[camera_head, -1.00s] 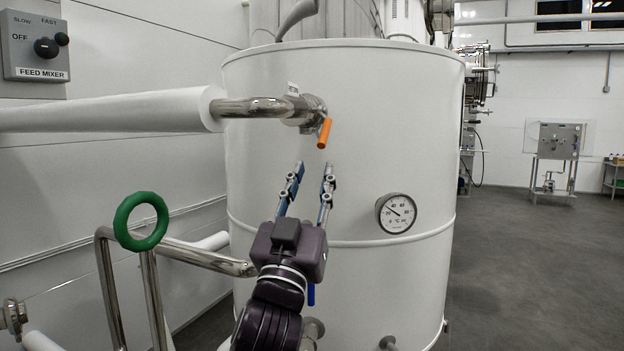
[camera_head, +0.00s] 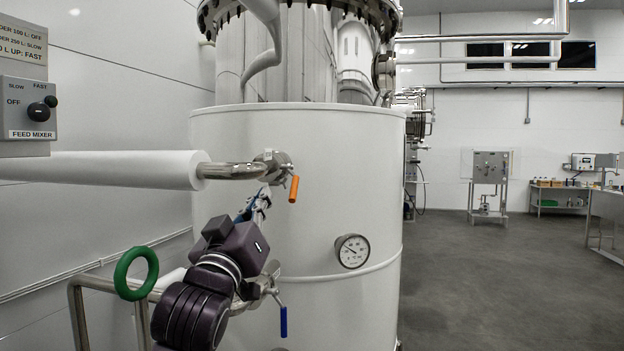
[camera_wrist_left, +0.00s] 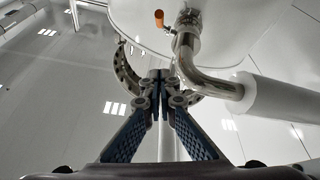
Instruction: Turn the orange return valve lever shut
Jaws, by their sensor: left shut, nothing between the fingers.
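The orange return valve lever (camera_head: 294,189) hangs downward, slightly tilted, from the steel valve (camera_head: 273,163) on the white tank's front. In the left wrist view the orange lever (camera_wrist_left: 159,18) shows at the top, beside the pipe elbow and valve. My left gripper (camera_head: 262,193) is shut and empty. Its fingertips are just below the valve, to the left of the lever. In the left wrist view the closed fingertips (camera_wrist_left: 160,76) appear below the lever, with a visible gap in the picture. My right gripper is not in view.
A white-clad pipe (camera_head: 110,168) runs from the left to the valve. A blue lever (camera_head: 283,321) hangs lower on the tank (camera_head: 330,130), near a round gauge (camera_head: 352,251). A green ring handle (camera_head: 136,273) stands lower left. Open floor lies right.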

